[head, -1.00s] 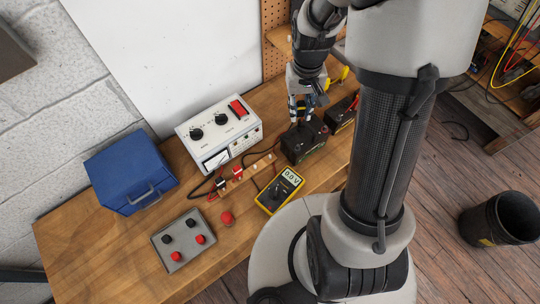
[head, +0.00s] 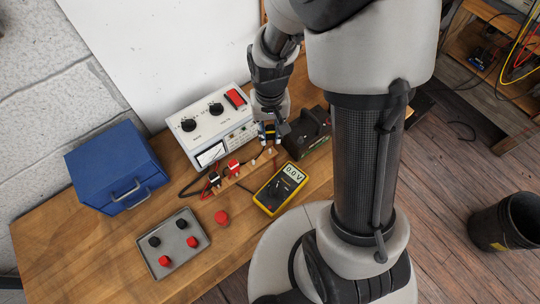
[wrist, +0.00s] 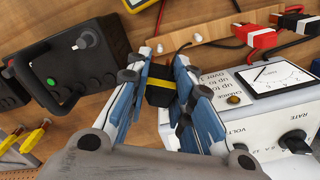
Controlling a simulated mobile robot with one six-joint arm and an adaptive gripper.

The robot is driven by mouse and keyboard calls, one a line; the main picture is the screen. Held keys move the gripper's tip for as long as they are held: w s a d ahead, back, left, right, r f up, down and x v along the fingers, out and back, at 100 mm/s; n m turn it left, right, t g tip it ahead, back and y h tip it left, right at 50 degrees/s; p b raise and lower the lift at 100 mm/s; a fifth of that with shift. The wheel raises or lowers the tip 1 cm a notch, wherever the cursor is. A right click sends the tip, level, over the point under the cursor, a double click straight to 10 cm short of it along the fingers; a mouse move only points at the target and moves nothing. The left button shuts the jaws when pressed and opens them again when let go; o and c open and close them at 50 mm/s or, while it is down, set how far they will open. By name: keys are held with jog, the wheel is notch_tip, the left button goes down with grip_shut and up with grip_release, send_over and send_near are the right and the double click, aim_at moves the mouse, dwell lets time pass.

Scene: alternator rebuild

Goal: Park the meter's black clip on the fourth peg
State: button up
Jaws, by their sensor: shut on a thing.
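My gripper (wrist: 158,90) is shut on the black clip (wrist: 161,86), which has a yellow band, in the wrist view. In the head view my gripper (head: 268,134) hangs above the bench, between the charger and the battery, near the right end of the wooden peg rail (head: 243,172). Two bare pale pegs (wrist: 198,37) show on the rail in the wrist view. The held clip looks apart from them. A red clip (head: 233,167) and a black clip (head: 214,180) sit at the rail's left part. The yellow meter (head: 280,188) reads 0.0 V in front of the rail.
The white charger (head: 210,125) stands behind the rail. A blue box (head: 115,165), a grey tray (head: 172,243) with red and black knobs, and a red knob (head: 221,217) are to the left. Thin leads cross the bench.

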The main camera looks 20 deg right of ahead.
aim_at(270, 138)
jog(key=shift+f+b, duration=0.85)
jog(key=shift+f, duration=0.85)
jog(key=shift+f+b, duration=0.95)
jog(key=shift+f, duration=0.25)
jog(key=o, duration=0.8)
jog(key=shift+o, duration=0.2)
jog(key=shift+r, duration=0.1)
